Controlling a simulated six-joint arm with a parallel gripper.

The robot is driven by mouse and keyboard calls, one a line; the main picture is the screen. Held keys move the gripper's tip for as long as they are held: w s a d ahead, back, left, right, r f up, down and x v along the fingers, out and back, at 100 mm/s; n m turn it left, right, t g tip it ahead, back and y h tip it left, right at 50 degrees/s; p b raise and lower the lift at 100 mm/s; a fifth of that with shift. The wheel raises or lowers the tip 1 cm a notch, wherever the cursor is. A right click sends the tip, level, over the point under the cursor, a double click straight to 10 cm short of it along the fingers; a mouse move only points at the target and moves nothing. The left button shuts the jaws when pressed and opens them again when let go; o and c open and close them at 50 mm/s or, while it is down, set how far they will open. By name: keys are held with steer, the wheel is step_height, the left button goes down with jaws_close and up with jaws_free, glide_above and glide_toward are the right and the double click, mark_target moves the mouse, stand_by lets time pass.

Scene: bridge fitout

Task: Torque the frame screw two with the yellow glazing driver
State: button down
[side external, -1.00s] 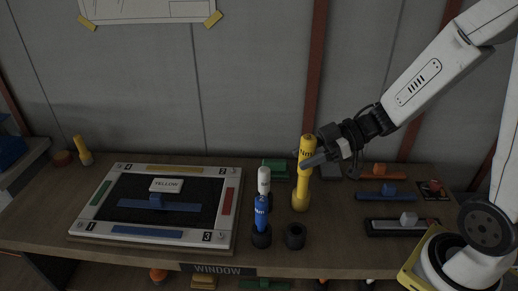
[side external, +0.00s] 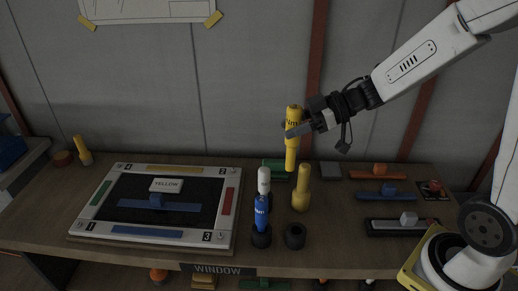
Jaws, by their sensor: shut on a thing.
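The yellow driver (side external: 292,153), with dark lettering on its upper part, hangs nearly upright in the air. My gripper (side external: 296,131) is shut on its upper part from the right. A yellow stand-like piece (side external: 301,190) stands on the bench just below and right of the driver. The pale window frame (side external: 90,212) lies flat on the bench at left, with numbered corners. Corner 2 (side external: 222,171) is at its far right. Its screw is too small to make out.
A blue and white driver (side external: 261,210) stands in a black holder. A black holder (side external: 294,236) beside it looks empty. A "YELLOW" card (side external: 166,185) and blue bar (side external: 157,204) lie within the frame. Coloured handled parts (side external: 376,170) lie at right.

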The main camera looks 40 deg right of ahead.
steer(key=w+d+m+t+h, duration=0.2)
steer(key=w+m+t+h, duration=0.25)
steer(key=w, duration=2.05)
step_height(320, 180, down, 11)
steer(key=shift+w+m, duration=0.3)
steer(key=shift+m, duration=0.05)
steer(key=shift+f, duration=0.2)
step_height(320, 180, down, 6)
steer(key=shift+f, duration=0.2)
steer(key=shift+f, duration=0.2)
stand_by(1.0)
